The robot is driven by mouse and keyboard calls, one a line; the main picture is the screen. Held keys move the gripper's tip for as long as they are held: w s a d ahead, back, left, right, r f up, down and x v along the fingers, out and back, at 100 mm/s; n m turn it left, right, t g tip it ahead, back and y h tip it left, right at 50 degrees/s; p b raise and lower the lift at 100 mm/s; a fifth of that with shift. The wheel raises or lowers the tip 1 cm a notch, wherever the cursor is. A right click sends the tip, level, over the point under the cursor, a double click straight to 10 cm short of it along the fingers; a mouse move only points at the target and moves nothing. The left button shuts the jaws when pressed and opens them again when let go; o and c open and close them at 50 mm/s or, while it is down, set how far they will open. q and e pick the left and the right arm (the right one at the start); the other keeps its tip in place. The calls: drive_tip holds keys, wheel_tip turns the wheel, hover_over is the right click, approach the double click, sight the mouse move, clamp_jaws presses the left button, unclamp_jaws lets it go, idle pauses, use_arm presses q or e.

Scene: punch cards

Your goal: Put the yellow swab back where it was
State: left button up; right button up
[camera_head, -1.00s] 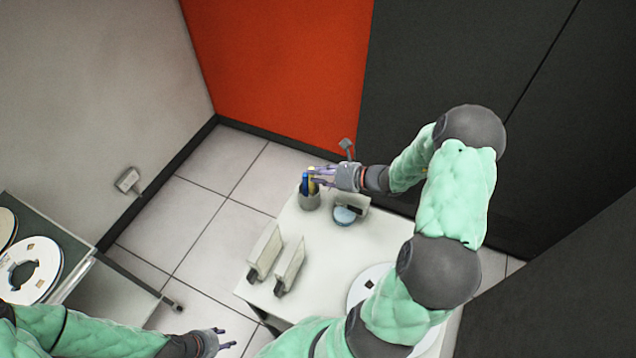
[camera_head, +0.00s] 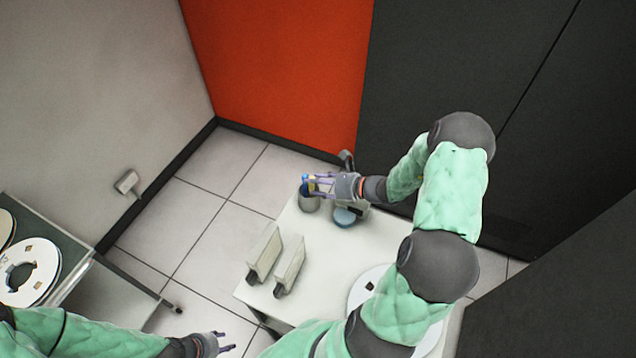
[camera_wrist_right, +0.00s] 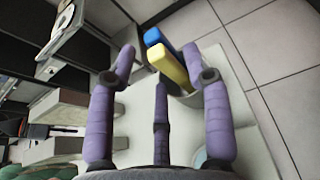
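The cup is partly hidden by my right gripper in the head view. My right gripper (camera_head: 318,184) is at the swabs, level with their upper ends. In the right wrist view its purple fingers (camera_wrist_right: 165,75) are spread, with the yellow swab's end between and beyond the tips; I see no finger closed on it. My left gripper (camera_head: 226,341) is at the bottom of the head view, its fingers apart and empty.
Reels (camera_head: 28,268) lie on a cabinet at left. The table's middle is clear.

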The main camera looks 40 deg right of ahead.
drive_tip(key=p+v, duration=0.1)
drive_tip(key=v, duration=1.1)
